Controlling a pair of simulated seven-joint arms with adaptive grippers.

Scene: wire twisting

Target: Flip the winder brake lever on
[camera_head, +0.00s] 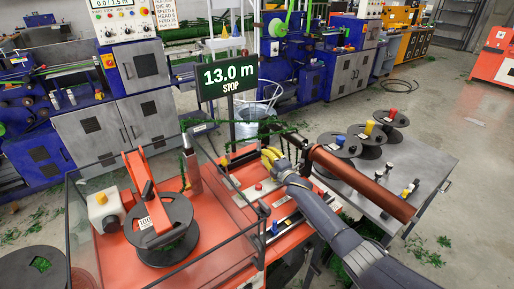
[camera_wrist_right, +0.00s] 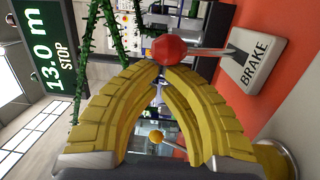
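The brake lever has a red ball knob (camera_wrist_right: 172,49) on a thin metal shaft, rising from a pale base plate marked BRAKE (camera_wrist_right: 252,62) in the right wrist view. My right gripper (camera_wrist_right: 161,68) has yellow fingers whose tips meet just short of the knob. The tips overlap the knob's edge in the picture; I cannot tell whether they touch it. In the head view my right gripper (camera_head: 268,156) is over the orange winder table (camera_head: 222,178). I cannot make out the brake lever there. My left gripper is not in view.
A display (camera_head: 229,76) reads 13.0 m STOP. A black spool (camera_head: 160,230) stands at the left of the table. A brown cylinder (camera_head: 360,184) lies right of my gripper, near several spools on a grey bench. Green tinselled wire (camera_wrist_right: 108,30) hangs close to the fingers.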

